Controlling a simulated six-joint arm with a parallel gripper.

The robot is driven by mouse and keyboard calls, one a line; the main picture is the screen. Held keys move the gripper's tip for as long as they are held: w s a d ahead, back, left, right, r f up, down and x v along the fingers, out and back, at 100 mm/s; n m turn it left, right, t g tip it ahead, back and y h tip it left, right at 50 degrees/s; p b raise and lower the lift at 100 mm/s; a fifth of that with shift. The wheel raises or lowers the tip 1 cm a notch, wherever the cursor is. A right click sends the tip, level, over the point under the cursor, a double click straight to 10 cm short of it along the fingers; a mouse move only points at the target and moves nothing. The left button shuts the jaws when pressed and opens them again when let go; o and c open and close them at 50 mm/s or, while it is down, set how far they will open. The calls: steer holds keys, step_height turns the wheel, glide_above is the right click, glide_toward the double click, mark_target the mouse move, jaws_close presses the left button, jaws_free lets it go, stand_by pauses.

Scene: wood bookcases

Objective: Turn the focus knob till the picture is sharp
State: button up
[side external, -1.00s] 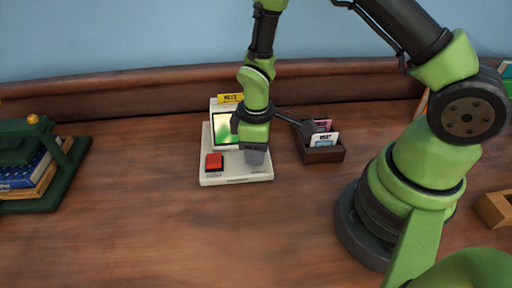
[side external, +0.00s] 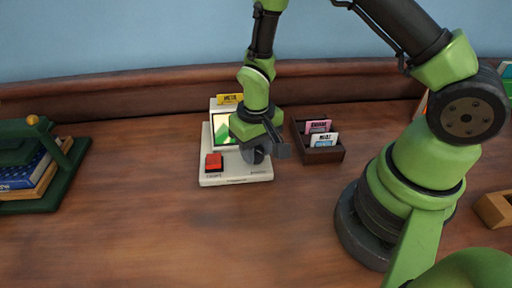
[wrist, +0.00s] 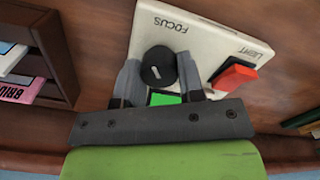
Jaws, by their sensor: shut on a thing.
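The white viewer (side external: 212,177) stands on the wooden desk with a small lit screen (side external: 225,132) showing green and white shapes, partly hidden by my gripper. Its black focus knob (wrist: 159,66) has a short white mark and sits beside the word FOCUS in the wrist view. My gripper (wrist: 159,82) points down over the base and is shut on the knob, one finger on each side. In the side view my gripper (side external: 254,152) covers most of the knob. A red light switch (side external: 214,162) is on the base, left of the knob.
A dark card box (side external: 322,155) with several cards stands close to the right of the viewer. A yellow label (side external: 230,99) tops the viewer. A green book holder (side external: 72,160) is at the far left. The front desk is clear.

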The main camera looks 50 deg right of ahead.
mark_target(256, 150)
steer(key=shift+m, duration=0.6)
steer(key=o, duration=0.6)
steer(key=shift+o, duration=0.2)
step_height(256, 150, up, 10)
stand_by(0.4)
